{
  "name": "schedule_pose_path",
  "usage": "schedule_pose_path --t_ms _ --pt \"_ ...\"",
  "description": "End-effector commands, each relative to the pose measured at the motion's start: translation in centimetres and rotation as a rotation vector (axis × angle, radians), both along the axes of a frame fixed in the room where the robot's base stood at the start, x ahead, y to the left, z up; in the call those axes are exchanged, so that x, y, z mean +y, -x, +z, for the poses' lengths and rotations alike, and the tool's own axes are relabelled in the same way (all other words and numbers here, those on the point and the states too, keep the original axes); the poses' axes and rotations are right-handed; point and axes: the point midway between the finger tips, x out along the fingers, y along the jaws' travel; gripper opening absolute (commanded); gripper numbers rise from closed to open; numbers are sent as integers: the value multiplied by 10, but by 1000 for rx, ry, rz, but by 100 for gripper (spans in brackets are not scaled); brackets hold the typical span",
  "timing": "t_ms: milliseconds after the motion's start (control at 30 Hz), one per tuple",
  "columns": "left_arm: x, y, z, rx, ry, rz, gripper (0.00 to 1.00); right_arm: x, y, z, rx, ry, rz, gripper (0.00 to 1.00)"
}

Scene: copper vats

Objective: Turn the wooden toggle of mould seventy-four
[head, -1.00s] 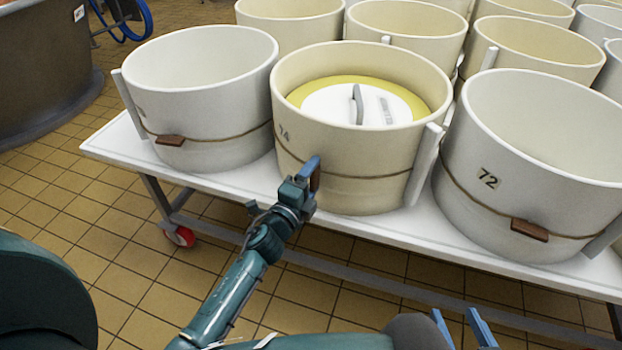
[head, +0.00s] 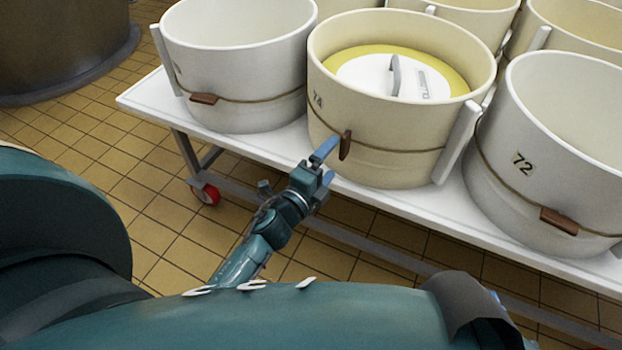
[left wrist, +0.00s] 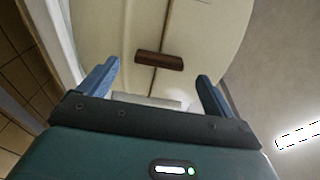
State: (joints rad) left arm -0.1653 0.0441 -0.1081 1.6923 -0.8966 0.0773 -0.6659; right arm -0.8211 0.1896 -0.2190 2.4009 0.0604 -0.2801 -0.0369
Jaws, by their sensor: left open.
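Mould seventy-four (head: 400,135) is a cream tub on the white table, with a white and yellow lid inside. Its brown wooden toggle (head: 345,145) stands upright, crosswise to the cord around the tub. In the left wrist view the toggle (left wrist: 158,61) also lies across the cord, ahead of the fingers and between their lines. My left gripper (head: 328,165) is open and empty, just in front of the toggle and apart from it. Of my right gripper only a blue sliver (head: 497,296) shows at the bottom; the rest is hidden.
Mould 72 (head: 540,120) stands close on the right and another white mould (head: 240,75) on the left, their toggles lying along their cords. More moulds stand behind. The white table edge (head: 270,155) runs below the toggle. Tiled floor lies in front.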

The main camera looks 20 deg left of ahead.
Motion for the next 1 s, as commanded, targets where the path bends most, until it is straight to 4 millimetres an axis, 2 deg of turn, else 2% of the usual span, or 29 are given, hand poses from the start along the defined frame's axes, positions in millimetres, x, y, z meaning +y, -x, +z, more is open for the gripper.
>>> schedule_pose_path --t_ms 33,200,400,1000 --pt "3 14 -1 3 0 1 90 0 1 0 1 -2 -2 43" --pt "9 47 -1 3 0 2 90 -1 3 -1 5 -5 -5 43" --pt "13 70 -1 1 0 1 90 -1 2 -1 6 -3 -4 43" --pt "14 74 0 0 -1 1 90 -1 -1 0 -1 -1 -5 43"
